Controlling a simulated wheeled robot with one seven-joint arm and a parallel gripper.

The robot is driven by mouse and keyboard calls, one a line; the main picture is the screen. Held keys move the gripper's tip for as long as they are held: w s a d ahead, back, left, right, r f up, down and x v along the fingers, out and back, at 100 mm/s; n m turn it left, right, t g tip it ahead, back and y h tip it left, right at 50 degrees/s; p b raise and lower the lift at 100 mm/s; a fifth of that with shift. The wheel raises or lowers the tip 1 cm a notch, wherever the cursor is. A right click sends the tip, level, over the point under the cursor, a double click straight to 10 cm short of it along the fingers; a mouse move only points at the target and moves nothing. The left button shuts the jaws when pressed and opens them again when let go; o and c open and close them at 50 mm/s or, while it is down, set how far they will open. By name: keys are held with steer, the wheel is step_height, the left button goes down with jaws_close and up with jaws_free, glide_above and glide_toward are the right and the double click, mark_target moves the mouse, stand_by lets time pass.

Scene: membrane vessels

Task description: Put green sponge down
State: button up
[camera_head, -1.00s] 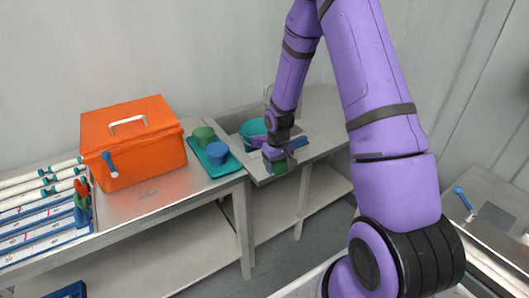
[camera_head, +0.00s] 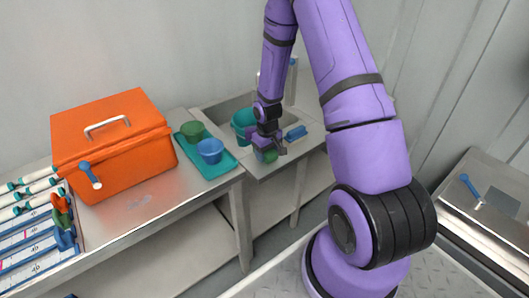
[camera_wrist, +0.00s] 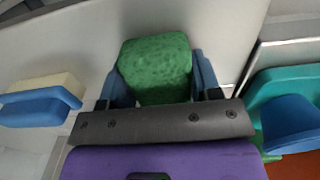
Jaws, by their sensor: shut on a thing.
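The green sponge (camera_wrist: 156,66) sits between the two blue fingers of my gripper (camera_wrist: 160,85) in the wrist view, and the fingers are shut on it. In the head view my gripper (camera_head: 268,148) is at the front edge of the sink counter (camera_head: 262,168), with the green sponge (camera_head: 268,156) showing small below it. The sponge appears over or close to the metal surface; I cannot tell whether it touches. Part of the sponge is hidden by the gripper.
A blue-and-cream sponge (camera_wrist: 40,100), blue in the head view (camera_head: 295,133), lies right of my gripper there. A teal bucket (camera_head: 243,122) stands in the sink behind. A teal tray (camera_head: 222,168) with green (camera_head: 192,131) and blue cups (camera_head: 210,150) lies left, beside an orange box (camera_head: 115,145).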

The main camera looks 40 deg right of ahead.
steer(key=shift+f, duration=0.15)
steer(key=o, duration=1)
steer(key=shift+c, duration=0.2)
steer(key=shift+s+a+f, duration=0.1)
steer(key=shift+a, duration=0.1)
